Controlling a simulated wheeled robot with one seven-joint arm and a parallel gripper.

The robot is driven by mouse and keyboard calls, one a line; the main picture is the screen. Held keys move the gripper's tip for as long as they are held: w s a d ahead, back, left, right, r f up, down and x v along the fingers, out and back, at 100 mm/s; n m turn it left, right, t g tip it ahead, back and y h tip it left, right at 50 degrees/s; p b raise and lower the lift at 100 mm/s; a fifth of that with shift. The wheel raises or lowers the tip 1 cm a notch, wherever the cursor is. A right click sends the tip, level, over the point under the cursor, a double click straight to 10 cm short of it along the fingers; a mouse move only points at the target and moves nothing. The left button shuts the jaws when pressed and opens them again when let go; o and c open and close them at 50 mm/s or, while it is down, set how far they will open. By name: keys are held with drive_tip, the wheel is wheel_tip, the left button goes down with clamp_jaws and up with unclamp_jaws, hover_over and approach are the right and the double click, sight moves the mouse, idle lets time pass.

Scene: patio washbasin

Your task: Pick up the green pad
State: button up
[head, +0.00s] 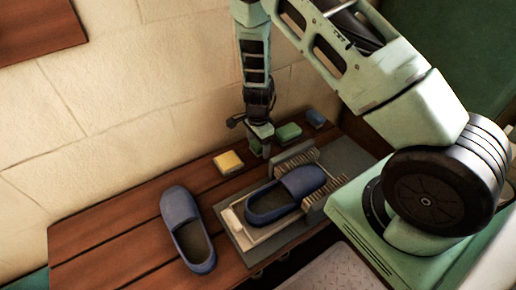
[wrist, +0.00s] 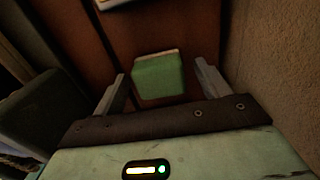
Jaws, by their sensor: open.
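The green pad (head: 288,132) lies on the wooden bench near the wall, between a yellow pad and a blue pad. In the wrist view the green pad (wrist: 159,77) shows just ahead of my gripper, roughly midway between its two fingers, with a pale strip along its far edge. My gripper (wrist: 160,82) is open and empty. In the head view my gripper (head: 262,148) points down just left of the green pad. I cannot tell how high the fingertips are above the bench.
A yellow pad (head: 228,162) and a blue pad (head: 316,118) lie along the wall. A blue slipper (head: 189,230) lies on the wooden bench (head: 110,235). Another slipper (head: 290,192) sits in a brush fixture (head: 315,202) in front. The wall (head: 120,100) stands close behind.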

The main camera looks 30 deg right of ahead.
sight(258, 143)
drive_tip(key=c, duration=1)
drive_tip(key=shift+c, duration=0.2)
wheel_tip(258, 143, up, 10)
drive_tip(key=p, duration=0.3)
drive_tip(key=shift+r, duration=0.1)
drive_tip(key=shift+o, duration=0.5)
drive_tip(key=shift+a+p, duration=0.1)
drive_tip(key=shift+p, duration=0.35)
